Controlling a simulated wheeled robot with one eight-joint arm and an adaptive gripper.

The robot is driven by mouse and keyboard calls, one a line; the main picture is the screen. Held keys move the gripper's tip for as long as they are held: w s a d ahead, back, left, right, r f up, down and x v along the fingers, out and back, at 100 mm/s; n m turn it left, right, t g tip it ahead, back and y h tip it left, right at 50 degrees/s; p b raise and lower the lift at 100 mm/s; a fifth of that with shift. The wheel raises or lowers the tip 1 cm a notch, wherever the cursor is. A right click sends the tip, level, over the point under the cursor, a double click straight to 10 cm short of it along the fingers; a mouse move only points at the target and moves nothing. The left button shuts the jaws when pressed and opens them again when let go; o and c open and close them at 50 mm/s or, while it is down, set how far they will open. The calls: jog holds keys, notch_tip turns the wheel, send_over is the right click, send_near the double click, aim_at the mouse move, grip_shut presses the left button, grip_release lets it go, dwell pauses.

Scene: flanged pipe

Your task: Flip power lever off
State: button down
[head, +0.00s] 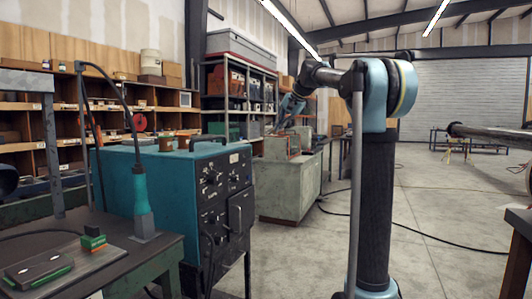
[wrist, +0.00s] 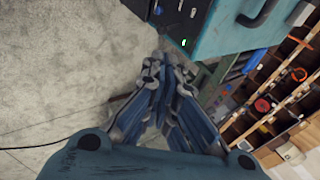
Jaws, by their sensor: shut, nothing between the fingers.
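The teal power unit (head: 150,185) stands at left in the head view. Its black front panel (head: 226,185) has several knobs and a handle-like bracket; I cannot make out for certain which part is the power lever. The unit's teal side also shows at the top of the wrist view (wrist: 235,25), with a corner of the black panel (wrist: 183,18). My gripper (wrist: 162,66) is shut and empty in the wrist view, below the panel in the picture and apparently clear of it. In the head view my arm's far end (head: 287,112) appears small beyond the unit, its fingers unclear.
A dark workbench (head: 150,258) with a torch (head: 140,195) and small green-and-black items is at front left. Wooden shelving (head: 40,112) lines the left wall. A grey-green cabinet (head: 291,190) stands behind the unit. Cables cross the open concrete floor (head: 440,225). A pipe (head: 490,133) is at right.

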jog(key=shift+f, duration=0.1)
jog(key=x, duration=1.4)
jog(key=shift+a, duration=0.25)
